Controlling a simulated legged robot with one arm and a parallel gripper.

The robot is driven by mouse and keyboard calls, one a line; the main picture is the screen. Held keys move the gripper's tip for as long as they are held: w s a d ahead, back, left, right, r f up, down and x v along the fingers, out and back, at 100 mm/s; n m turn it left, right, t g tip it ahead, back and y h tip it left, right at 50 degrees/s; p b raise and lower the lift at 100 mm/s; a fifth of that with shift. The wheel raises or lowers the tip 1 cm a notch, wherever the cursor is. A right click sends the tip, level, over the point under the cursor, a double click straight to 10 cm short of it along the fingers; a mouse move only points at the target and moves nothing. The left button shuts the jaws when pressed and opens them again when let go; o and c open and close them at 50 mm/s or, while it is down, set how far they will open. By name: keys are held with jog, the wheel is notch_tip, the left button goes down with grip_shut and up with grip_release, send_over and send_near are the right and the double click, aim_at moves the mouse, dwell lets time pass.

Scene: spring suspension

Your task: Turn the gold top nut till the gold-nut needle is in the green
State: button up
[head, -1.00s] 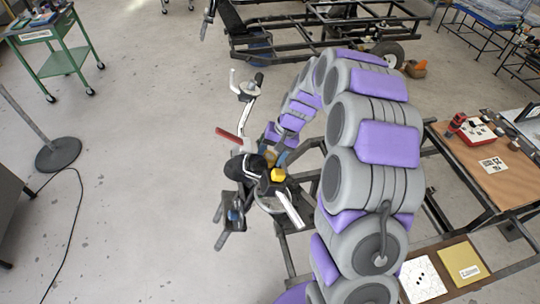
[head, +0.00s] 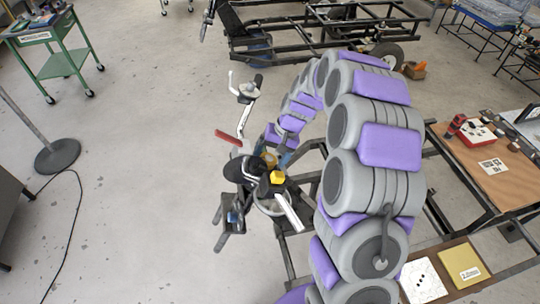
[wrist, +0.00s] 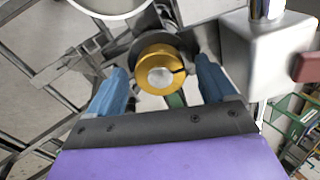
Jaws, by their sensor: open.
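The gold nut (wrist: 157,72), a ring with a slit on its right side and a pale round centre, sits in the middle of the wrist view. My gripper (wrist: 160,76) is open, with one blue finger to each side of the nut and gaps visible between. Whether the fingertips reach down to the nut's depth is hard to tell. In the head view the gold nut (head: 268,159) is small, on the suspension assembly beside my gripper (head: 279,159). I cannot make out a gauge needle or green zone in either view.
A grey metal block (wrist: 262,55) with a red part (wrist: 306,67) stands close right of the fingers. A yellow piece (head: 277,177) and dark rounded parts crowd the assembly. A wooden-topped bench (head: 490,175) is at right.

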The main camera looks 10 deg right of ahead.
jog(key=shift+r, duration=0.1)
jog(key=p+v, duration=0.3)
jog(key=v, duration=1.4)
jog(key=shift+s+r, duration=0.1)
jog(key=s+a+r, duration=0.1)
jog(key=s+a, duration=0.1)
jog(key=s, duration=0.3)
jog(key=s+a+r+n+h, duration=0.1)
jog(key=s+a, duration=0.2)
jog(key=s, duration=0.3)
jog(key=s+a+r+n+g+h, duration=0.1)
jog(key=s+a, duration=0.1)
jog(key=s, duration=0.3)
jog(key=shift+s+a+r, duration=0.25)
jog(key=shift+s+r, duration=0.1)
jog(key=shift+r, duration=0.05)
jog(key=shift+n+g+h, duration=0.3)
jog(key=shift+h, duration=0.4)
jog(key=s, duration=0.7)
jog(key=s+f, duration=0.1)
jog(key=s, duration=0.3)
jog(key=shift+a, duration=0.15)
jog(key=s+d+f+h, duration=0.1)
jog(key=s+f, duration=0.1)
jog(key=s, duration=0.7)
jog(key=shift+s+d+f, duration=0.15)
jog(key=shift+d+f, duration=0.1)
